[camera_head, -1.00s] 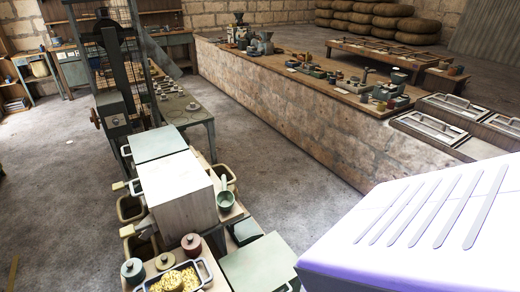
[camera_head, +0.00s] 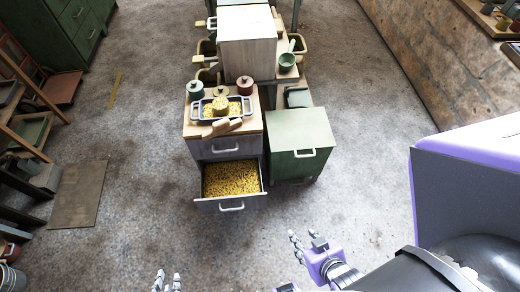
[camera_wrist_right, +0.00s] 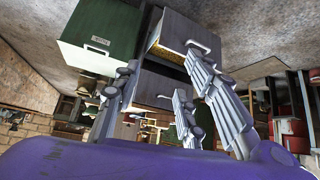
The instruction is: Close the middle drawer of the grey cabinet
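The grey cabinet (camera_head: 225,147) stands in the middle of the head view with its top drawer shut. The drawer below it (camera_head: 230,206) is pulled out, full of yellow grain-like pieces, with a pale handle on its front. It also shows in the right wrist view (camera_wrist_right: 176,32). Anything lower is hidden behind it. My right gripper (camera_head: 306,244) is open and empty, in front and right of the drawer, apart from it. Its spread fingers (camera_wrist_right: 160,100) show in the wrist view. My left gripper (camera_head: 167,282) is at the bottom edge, only its separated fingertips showing.
A green cabinet (camera_head: 300,135) stands close on the right. A tray of yellow pieces (camera_head: 240,112), jars (camera_head: 244,85) and a wooden piece (camera_head: 222,128) sit on the grey cabinet's top. A flat board (camera_head: 78,195) lies on the floor at left. Floor in front is clear.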

